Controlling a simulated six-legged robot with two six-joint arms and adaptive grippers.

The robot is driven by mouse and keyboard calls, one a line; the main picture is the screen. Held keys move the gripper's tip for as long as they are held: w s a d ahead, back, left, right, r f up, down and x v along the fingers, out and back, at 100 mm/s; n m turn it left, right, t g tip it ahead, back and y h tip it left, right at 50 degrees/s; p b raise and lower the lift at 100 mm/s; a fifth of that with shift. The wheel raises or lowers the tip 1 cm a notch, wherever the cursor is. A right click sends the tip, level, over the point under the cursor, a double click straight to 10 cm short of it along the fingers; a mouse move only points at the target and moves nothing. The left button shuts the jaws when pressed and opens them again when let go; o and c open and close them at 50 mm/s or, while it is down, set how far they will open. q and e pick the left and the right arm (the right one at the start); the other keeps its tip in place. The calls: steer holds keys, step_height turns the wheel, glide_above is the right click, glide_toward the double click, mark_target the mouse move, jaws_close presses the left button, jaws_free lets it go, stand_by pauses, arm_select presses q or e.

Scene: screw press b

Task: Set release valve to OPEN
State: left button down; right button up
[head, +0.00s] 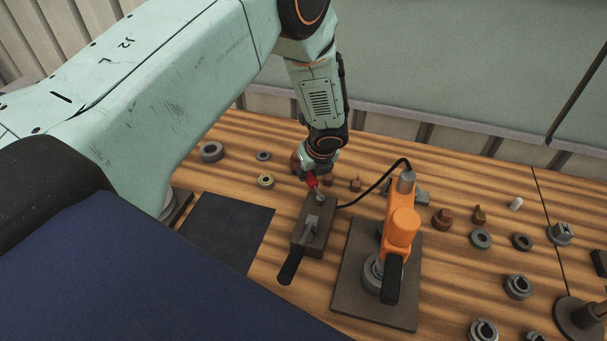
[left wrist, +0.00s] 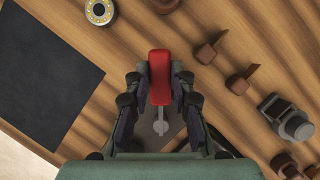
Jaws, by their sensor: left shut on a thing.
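The red release valve handle (head: 311,180) sits at the back end of the dark hand pump (head: 304,238). My left gripper (head: 316,186) reaches down over it from behind. In the left wrist view the red handle (left wrist: 159,72) lies between the two dark fingers of my left gripper (left wrist: 160,95), which is shut on it. A thin grey stem (left wrist: 160,126) shows below the red part. I cannot read any OPEN or CLOSED marking. My right gripper is not in view.
An orange press (head: 404,228) on a dark plate (head: 350,295) stands right of the pump, joined by a black hose (head: 377,184). A dark mat (head: 228,230) lies to the left. Several rings and small parts are spread around the wooden bench.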

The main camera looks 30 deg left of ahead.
arm_select(q)
steer(key=shift+w+d+m+t+h, duration=0.25)
steer(key=shift+w+d+m+h, duration=0.3)
steer(key=shift+m, duration=0.8)
steer(key=shift+w+d+m+t+h, duration=0.3)
steer(key=shift+d+m, duration=0.4)
steer(key=shift+m, duration=0.6)
steer(key=shift+w+d+m+t+h, duration=0.15)
steer(key=shift+w+d+m+h, duration=0.35)
steer(key=shift+m, duration=0.85)
steer(key=shift+s+d, duration=0.1)
steer(key=shift+d, duration=0.1)
steer(key=c, duration=1.1)
jaws_free()
steer(key=shift+c, duration=0.2)
steer(key=shift+r, duration=0.1)
steer(key=v, duration=1.1)
steer(key=shift+s+r, duration=0.25)
steer(key=shift+r, duration=0.1)
